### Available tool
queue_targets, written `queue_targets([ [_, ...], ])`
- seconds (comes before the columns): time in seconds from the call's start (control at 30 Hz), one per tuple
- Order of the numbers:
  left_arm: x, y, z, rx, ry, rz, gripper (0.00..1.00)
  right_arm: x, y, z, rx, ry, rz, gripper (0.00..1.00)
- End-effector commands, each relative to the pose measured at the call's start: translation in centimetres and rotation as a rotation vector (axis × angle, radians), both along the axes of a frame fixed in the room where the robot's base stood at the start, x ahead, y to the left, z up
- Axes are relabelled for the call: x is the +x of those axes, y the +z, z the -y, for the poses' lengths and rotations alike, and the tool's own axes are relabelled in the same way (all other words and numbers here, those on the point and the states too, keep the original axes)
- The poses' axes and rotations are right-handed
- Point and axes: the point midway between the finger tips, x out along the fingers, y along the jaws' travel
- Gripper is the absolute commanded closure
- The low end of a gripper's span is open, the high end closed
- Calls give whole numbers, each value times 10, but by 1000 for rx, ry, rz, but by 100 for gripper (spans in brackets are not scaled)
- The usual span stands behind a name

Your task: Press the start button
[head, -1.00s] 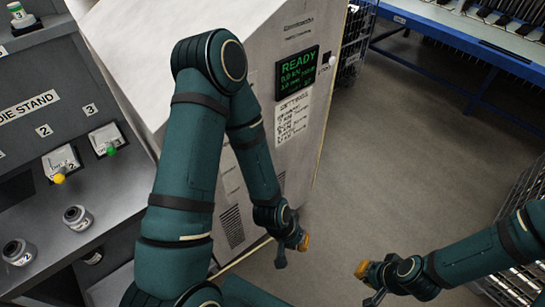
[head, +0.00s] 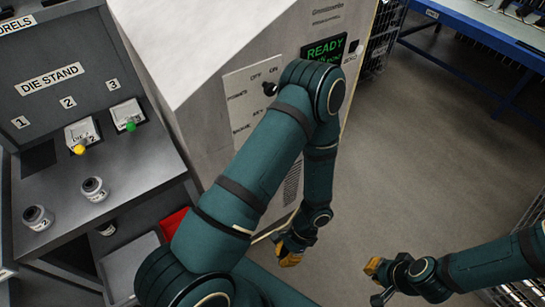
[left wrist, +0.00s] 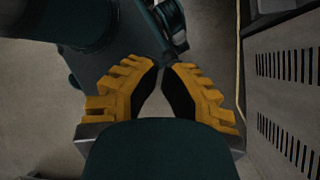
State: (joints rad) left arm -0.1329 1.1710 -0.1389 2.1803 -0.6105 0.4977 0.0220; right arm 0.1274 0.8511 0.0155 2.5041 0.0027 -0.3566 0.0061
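The grey cabinet (head: 225,62) carries a green READY screen (head: 324,48), partly covered by my left elbow. A control panel (head: 240,93) with OFF and ON marks and a black knob (head: 269,88) shows left of the elbow; its lower right is behind my arm. I cannot make out a button marked start. My left gripper (head: 290,259) hangs low in front of the cabinet, pointing down, apart from the panel. In the left wrist view its yellow fingers (left wrist: 162,72) meet nearly tip to tip, with nothing between them. My right gripper (head: 374,280) is over the floor at lower right; its opening is unclear.
A grey die stand (head: 90,165) with yellow and green knobs and small cylinders is at left, with a red bin (head: 174,222) beside it. A blue bench (head: 470,60) stands at upper right. The floor (head: 430,150) between is clear. Cabinet vents (left wrist: 285,130) show beside the left gripper.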

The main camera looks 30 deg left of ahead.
Motion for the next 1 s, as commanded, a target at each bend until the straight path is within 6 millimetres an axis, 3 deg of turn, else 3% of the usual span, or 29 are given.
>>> queue_targets([
  [0.07,6,-9,-27,131,-212,-72,100,-1,-3,0,0,2,-2,100],
  [0.17,31,-9,-63,333,-472,-138,100,-2,-6,0,1,3,-3,100],
  [0.3,89,6,-93,663,-801,-177,100,-3,-9,-1,2,5,-7,100],
  [0.5,165,40,-86,1074,-1104,-140,100,-4,-12,-1,2,7,-9,100],
  [0.6,186,52,-75,1200,-1175,-114,100,-4,-12,-1,2,8,-10,100],
  [0.73,197,60,-67,1274,-1213,-95,100,-4,-13,-1,2,8,-10,100],
  [1.0,197,61,-67,1281,-1217,-94,100,-4,-13,-1,2,8,-10,100],
])
